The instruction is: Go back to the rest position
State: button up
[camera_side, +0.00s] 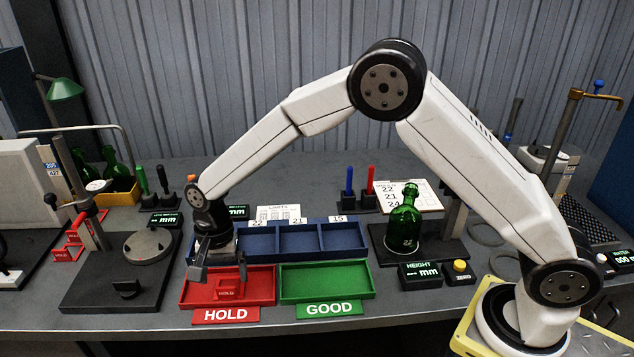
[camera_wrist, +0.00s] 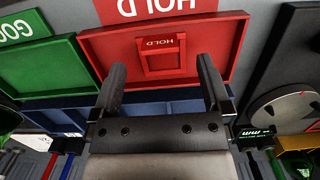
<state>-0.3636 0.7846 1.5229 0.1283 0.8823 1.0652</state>
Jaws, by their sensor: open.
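My gripper (camera_side: 221,266) is open and empty above the red HOLD tray (camera_side: 190,290). In the wrist view its two fingers (camera_wrist: 163,72) are spread apart, with the red tray (camera_wrist: 225,55) beyond them. A small red HOLD tag (camera_side: 227,289) with a frame-like shape is in the red tray; it also shows in the wrist view (camera_wrist: 162,66), apart from the fingers. My arm reaches left across the bench from its base at the right.
A green GOOD tray (camera_side: 327,294) is right of the red one. A blue divided tray (camera_side: 300,254) stands behind. A green bottle (camera_side: 404,222) stands on the height gauge. A dark gauge plate (camera_side: 105,291) is at left. Free bench lies at the back.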

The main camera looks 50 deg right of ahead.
jog(key=shift+w+d+r, duration=0.1)
jog(key=shift+r, duration=0.85)
jog(key=shift+w+d+r, duration=0.1)
jog(key=shift+r, duration=0.85)
jog(key=s+d+r+n+t, duration=0.1)
jog(key=s+d+n+t, duration=0.2)
jog(key=s+d+n, duration=0.6)
jog(key=s+d, duration=1)
jog(key=shift+s+d+r+h, duration=0.2)
jog(key=shift+r+h, duration=0.1)
jog(key=shift+h, duration=0.1)
